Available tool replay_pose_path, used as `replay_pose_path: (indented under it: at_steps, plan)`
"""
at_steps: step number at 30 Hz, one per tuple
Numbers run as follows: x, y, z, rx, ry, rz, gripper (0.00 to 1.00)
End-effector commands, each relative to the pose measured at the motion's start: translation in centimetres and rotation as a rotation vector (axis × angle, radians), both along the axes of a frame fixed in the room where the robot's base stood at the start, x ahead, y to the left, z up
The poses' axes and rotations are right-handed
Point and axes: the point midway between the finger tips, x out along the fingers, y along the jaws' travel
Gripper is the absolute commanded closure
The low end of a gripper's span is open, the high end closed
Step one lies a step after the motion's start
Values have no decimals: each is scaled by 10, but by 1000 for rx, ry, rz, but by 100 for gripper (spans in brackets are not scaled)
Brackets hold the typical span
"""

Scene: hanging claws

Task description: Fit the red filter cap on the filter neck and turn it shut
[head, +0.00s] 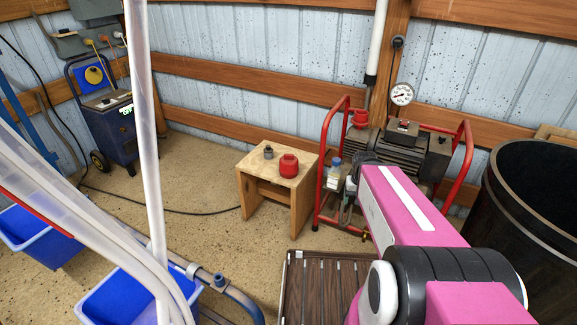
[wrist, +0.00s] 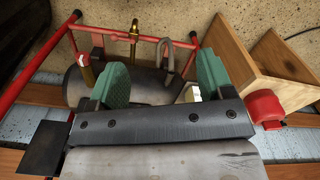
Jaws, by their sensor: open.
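A red cap (head: 288,166) with a broad base and a narrower top stands on a small wooden stool (head: 251,165). In the wrist view, a red cap (wrist: 265,107) shows at the right, by the stool's edge, outside the fingers. Another red cap-like part (head: 361,118) sits on top of the pump unit's left side; I cannot tell whether it covers a neck. No bare filter neck can be made out. My gripper (wrist: 164,78) has green fingertips spread wide, with nothing held between them. It points toward the red-framed pump unit. In the head view my pink arm hides most of it.
The pump unit's red tube frame (head: 325,135) and grey tank (wrist: 150,85) lie close beyond the fingers. A small grey fitting (head: 268,152) stands on the stool near the red cap. A black barrel (head: 535,235) stands at right.

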Motion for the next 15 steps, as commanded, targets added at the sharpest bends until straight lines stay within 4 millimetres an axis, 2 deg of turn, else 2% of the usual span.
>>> replay_pose_path:
  at_steps: [1,2,5,8,11,15]
  plan:
    - [1,0,0,0,0,-3,44]
    - [3,1,0,0,0,-8,53]
    - [18,8,-1,0,0,-55,53]
    - [47,21,-1,1,0,-160,53]
    - [85,42,1,3,-1,-309,53]
    - [139,80,7,4,0,-546,53]
